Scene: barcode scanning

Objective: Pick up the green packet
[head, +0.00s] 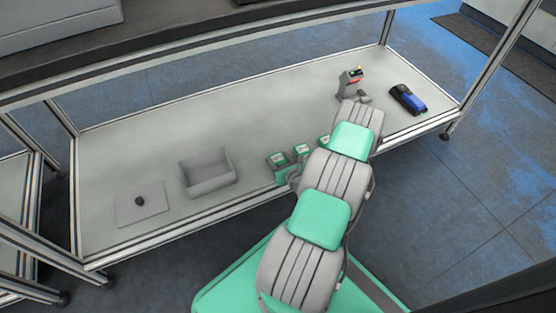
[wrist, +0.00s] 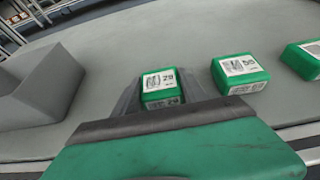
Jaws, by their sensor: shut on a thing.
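A green packet (wrist: 160,88) with a white barcode label sits between the two grey fingers of my gripper (wrist: 161,80) in the wrist view. My gripper is shut on it, one finger on each side. In the head view this green packet (head: 277,160) shows beside my arm, with my gripper (head: 283,172) partly hidden. I cannot tell whether the packet touches the table. A second green packet (wrist: 241,73) and a third (wrist: 304,59) stand to its right, apart from it, with similar labels.
A grey open box (head: 208,173) stands left of the packets. A flat grey plate (head: 142,204) with a small dark knob lies farther left. A grey device (head: 351,82) and a blue-black device (head: 408,98) are at the right. The table (head: 150,145) is clear behind the box.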

